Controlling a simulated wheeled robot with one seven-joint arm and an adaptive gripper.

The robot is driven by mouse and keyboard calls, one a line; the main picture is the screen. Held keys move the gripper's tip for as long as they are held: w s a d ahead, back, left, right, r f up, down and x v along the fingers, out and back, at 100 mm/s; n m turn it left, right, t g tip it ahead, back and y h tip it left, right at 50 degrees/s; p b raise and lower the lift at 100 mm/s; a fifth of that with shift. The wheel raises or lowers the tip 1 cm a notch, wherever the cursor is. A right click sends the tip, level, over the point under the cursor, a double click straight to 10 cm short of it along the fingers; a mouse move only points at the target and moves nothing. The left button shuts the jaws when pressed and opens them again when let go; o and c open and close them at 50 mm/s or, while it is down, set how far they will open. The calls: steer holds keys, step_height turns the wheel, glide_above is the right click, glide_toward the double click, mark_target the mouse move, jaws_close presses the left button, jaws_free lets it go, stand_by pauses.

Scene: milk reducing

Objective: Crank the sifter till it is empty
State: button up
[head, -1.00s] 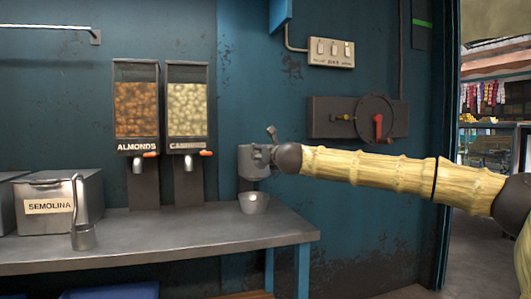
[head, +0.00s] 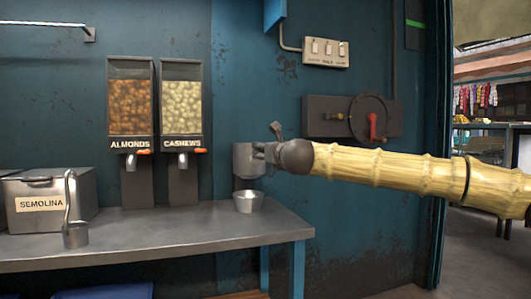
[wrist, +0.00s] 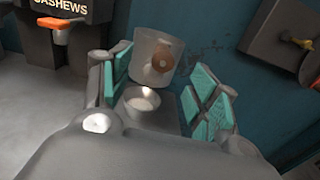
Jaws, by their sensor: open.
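The sifter (head: 245,160) is a grey cup-shaped vessel on the blue wall, above the counter's right end. In the wrist view the sifter (wrist: 150,48) is a pale cup with a round brown knob (wrist: 162,62) on its near side. A small bowl (head: 249,203) stands under it on the counter; the bowl also shows in the wrist view (wrist: 142,104) with something white in it. My gripper (head: 264,151) is just right of the sifter. In the wrist view my gripper (wrist: 162,84) is open, its teal pads apart, with nothing held between them. The sifter's contents are hidden.
Almond (head: 130,100) and cashew (head: 182,100) dispensers hang left of the sifter. A semolina bin (head: 42,203) and a metal scoop (head: 76,236) are on the counter's left (head: 150,232). A wall box with a red lever (head: 373,126) is behind my arm.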

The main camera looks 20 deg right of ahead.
steer(key=shift+s, duration=2.1)
